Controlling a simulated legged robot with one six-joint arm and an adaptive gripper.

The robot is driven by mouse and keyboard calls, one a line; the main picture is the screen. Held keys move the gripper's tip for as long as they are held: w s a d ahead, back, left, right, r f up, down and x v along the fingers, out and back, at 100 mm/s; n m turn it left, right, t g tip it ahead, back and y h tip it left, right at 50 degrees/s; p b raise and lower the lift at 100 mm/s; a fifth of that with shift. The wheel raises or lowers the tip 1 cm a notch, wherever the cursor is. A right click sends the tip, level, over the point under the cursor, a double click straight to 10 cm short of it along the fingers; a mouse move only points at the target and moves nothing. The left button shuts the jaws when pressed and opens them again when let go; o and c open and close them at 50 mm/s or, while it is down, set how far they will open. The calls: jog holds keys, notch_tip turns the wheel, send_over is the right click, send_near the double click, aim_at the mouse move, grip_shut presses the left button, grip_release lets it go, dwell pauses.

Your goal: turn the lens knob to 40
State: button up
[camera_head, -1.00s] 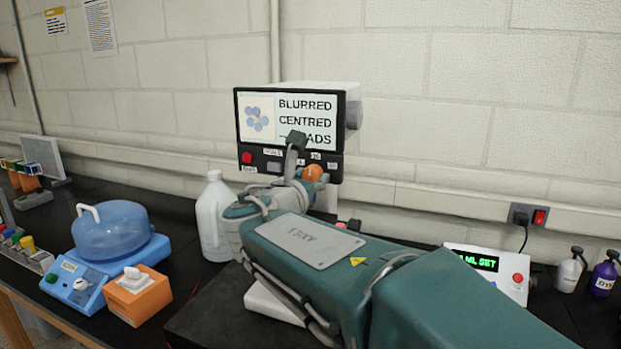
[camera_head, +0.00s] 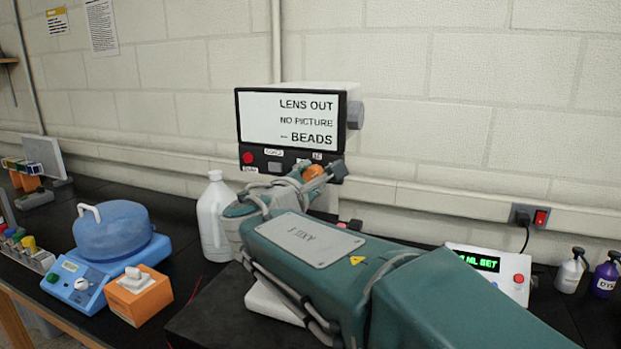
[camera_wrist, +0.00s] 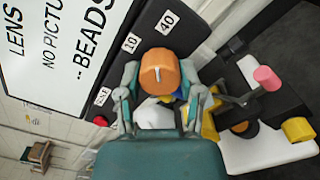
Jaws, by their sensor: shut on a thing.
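The orange lens knob (camera_head: 313,172) is on the black front panel of a display unit; it also shows in the wrist view (camera_wrist: 157,66), with a white pointer line on its face. My gripper (camera_wrist: 160,88) is shut on the knob, one finger on each side. Labels 10 (camera_wrist: 130,43) and 40 (camera_wrist: 167,20) sit beside the knob, with another hard-to-read label (camera_wrist: 102,96). The pointer lies at neither label clearly. The screen (camera_head: 292,118) reads "LENS OUT, NO PICTURE" and "BEADS".
A red button (camera_head: 248,158) is on the panel's left. A white jug (camera_head: 215,215), a blue device with a domed lid (camera_head: 112,235) and an orange box (camera_head: 138,295) stand at left. A green-lit readout box (camera_head: 490,268) and small bottles (camera_head: 604,275) stand at right.

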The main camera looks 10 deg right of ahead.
jog(key=shift+m, duration=1.1)
jog(key=shift+f, duration=0.1)
jog(key=o, duration=1.1)
jog(key=v, duration=1.2)
jog(key=shift+a, duration=0.1)
